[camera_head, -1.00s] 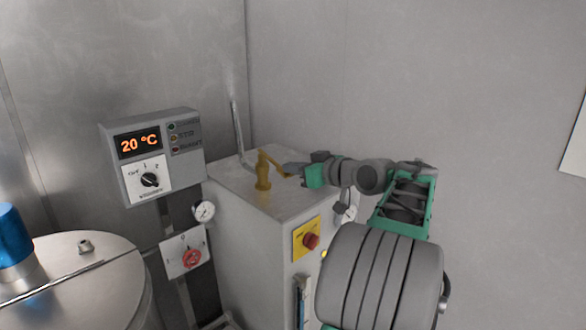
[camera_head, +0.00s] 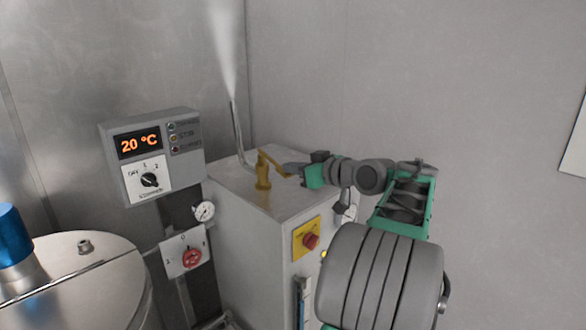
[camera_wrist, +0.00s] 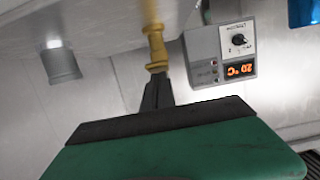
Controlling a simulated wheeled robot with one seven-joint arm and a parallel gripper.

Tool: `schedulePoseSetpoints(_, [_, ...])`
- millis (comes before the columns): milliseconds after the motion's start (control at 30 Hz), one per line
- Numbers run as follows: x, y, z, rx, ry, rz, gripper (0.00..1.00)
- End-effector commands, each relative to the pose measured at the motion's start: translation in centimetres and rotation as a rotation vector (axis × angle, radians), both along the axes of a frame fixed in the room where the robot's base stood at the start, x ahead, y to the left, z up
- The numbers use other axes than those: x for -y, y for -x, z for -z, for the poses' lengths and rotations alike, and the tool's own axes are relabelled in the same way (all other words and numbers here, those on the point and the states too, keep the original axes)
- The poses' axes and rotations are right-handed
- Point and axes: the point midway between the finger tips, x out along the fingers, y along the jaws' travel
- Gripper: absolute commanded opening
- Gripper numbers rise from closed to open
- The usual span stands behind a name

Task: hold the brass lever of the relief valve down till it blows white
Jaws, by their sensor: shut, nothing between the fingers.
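The brass relief valve (camera_head: 263,177) stands on top of the grey cabinet. Its brass lever (camera_head: 273,163) slopes down to the right toward my gripper (camera_head: 288,169). My gripper is shut with nothing between its fingers, and its tips are at the lever's outer end, seemingly pressing on it. In the wrist view, the dark fingers (camera_wrist: 157,90) meet the brass piece (camera_wrist: 155,48). The thin vent pipe (camera_head: 238,135) behind the valve blows a tall, dense white plume (camera_head: 226,45) upward.
A control box (camera_head: 153,155) reading 20 °C hangs left of the cabinet (camera_head: 245,235). A red button on a yellow plate (camera_head: 307,238) is on the cabinet's front. A red knob (camera_head: 192,257) and a gauge (camera_head: 204,211) sit below the box. A metal vessel (camera_head: 85,285) stands at lower left.

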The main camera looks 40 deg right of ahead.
Motion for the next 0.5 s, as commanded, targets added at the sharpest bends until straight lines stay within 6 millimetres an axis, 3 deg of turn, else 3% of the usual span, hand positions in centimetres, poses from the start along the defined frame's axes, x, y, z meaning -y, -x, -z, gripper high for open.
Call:
schedulePoseSetpoints(167, [0.0,0.1,-0.7,-0.001,0.0,-0.001,0.0])
schedulePoseSetpoints(367, [-0.4,0.5,-4.9,0.0,0.002,-0.009,0.0])
schedulePoseSetpoints(400, [-0.2,1.8,-3.5,0.0,-0.001,-0.003,0.0])
schedulePoseSetpoints(500, [-0.1,4.4,-3.2,-0.001,0.0,-0.003,0.0])
